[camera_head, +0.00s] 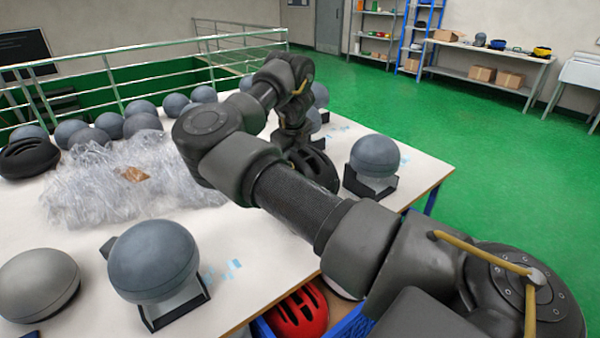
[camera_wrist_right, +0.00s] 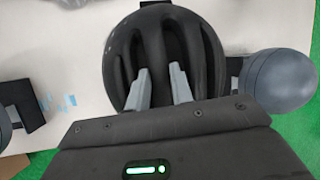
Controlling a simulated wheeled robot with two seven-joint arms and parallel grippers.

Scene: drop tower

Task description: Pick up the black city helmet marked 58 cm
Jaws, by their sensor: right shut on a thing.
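A black vented helmet (camera_head: 318,172) is at the far right part of the white table, under my right gripper (camera_head: 292,143), partly hidden by my arm. In the right wrist view the helmet (camera_wrist_right: 203,50) fills the upper middle, and both grey fingers of my right gripper (camera_wrist_right: 161,82) are at its vents, shut on it. I cannot tell whether it touches the table. No size mark is readable. Another black helmet (camera_head: 28,157) lies at the table's left edge. My left gripper is not in view.
Grey ball-like headforms on black stands are near, one at the front (camera_head: 153,262) and one on the right (camera_head: 375,156). Crumpled clear plastic wrap (camera_head: 100,185) covers the table's middle left. A red helmet (camera_head: 298,312) sits in a blue crate below the front edge.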

